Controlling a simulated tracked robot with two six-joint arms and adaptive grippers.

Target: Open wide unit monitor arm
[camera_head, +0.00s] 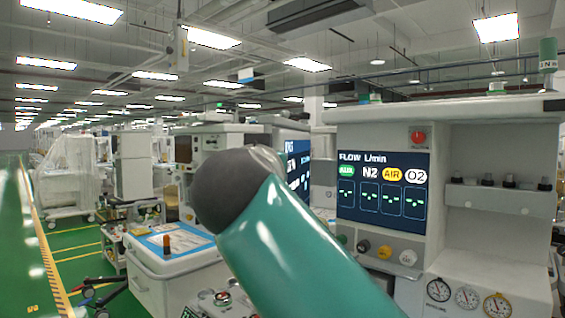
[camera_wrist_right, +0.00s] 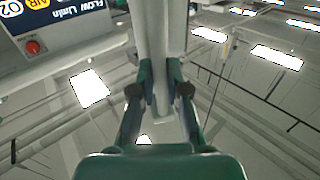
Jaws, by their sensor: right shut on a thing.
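In the right wrist view my right gripper (camera_wrist_right: 161,84) is shut on a pale grey upright bar (camera_wrist_right: 174,28), which looks like part of the monitor arm or the monitor's edge; I cannot tell which. In the head view, a dark blue monitor screen (camera_head: 299,172) stands behind my green arm link, which hides much of it. The anaesthesia unit (camera_head: 484,141) with a FLOW L/min screen (camera_head: 384,190) fills the right side. The same FLOW screen (camera_wrist_right: 75,8) shows at the upper left of the wrist view. My right gripper is hidden in the head view. My left gripper is not in view.
A white cart with a blue-edged top (camera_head: 175,243) stands left of centre, with an orange-brown bottle on it. Knobs and round gauges (camera_head: 467,298) line the right unit's front. A green floor aisle (camera_head: 18,235) is open at far left.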

